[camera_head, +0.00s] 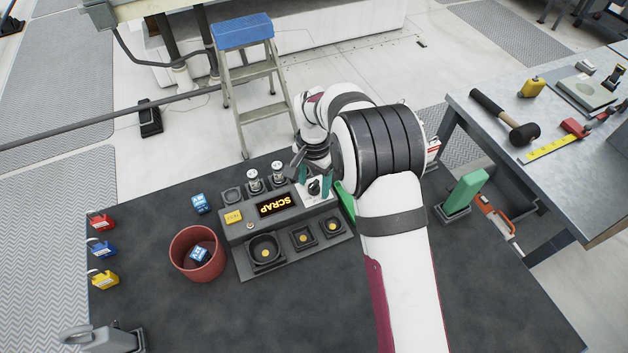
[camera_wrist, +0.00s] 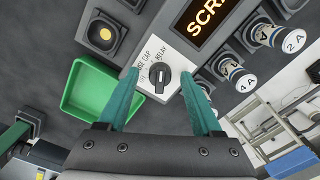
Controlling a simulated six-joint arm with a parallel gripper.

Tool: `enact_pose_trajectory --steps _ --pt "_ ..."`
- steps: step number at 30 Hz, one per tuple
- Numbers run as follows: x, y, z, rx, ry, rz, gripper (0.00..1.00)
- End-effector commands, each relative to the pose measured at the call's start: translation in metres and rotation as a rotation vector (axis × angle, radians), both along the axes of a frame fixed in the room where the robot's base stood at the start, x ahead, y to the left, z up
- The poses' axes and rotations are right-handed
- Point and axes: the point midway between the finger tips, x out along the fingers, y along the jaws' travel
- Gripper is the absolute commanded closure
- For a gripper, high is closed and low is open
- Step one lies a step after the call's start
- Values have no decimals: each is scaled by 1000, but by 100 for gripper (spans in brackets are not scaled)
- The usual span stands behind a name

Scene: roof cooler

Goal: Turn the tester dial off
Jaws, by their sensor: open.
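The tester (camera_head: 290,228) stands on the dark table, with its lit display (camera_head: 278,205) reading SCRAP. The tester dial (camera_wrist: 160,80) is a black knob on a white plate marked FUSE CAP, RELAY and a smaller label at the left that looks like OFF. In the wrist view its ridge runs roughly up and down; which label it points to is hard to tell. In the head view the dial (camera_head: 314,187) is partly framed by my gripper's fingers. My gripper (camera_wrist: 160,76) is open, with one green finger on each side of the dial. Contact is not clear.
Fuses or caps stand in the tester's sockets (camera_wrist: 230,70) beside the dial. A green tray (camera_wrist: 72,104) lies close by. A red bin (camera_head: 183,262) holds a blue-and-white block; another block (camera_head: 199,203) lies behind it. Several padlocks (camera_head: 101,248) lie at the left edge.

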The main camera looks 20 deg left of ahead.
Motion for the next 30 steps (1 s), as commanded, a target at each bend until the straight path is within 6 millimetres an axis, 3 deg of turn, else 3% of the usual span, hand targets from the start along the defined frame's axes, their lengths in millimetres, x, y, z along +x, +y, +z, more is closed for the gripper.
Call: enact_pose_trajectory --steps 2,12,23,30 --pt "0 0 0 0 0 0 37" --pt "0 0 0 0 0 0 98" --pt "0 0 1 0 0 25 100" --pt "0 0 1 -1 0 153 100"
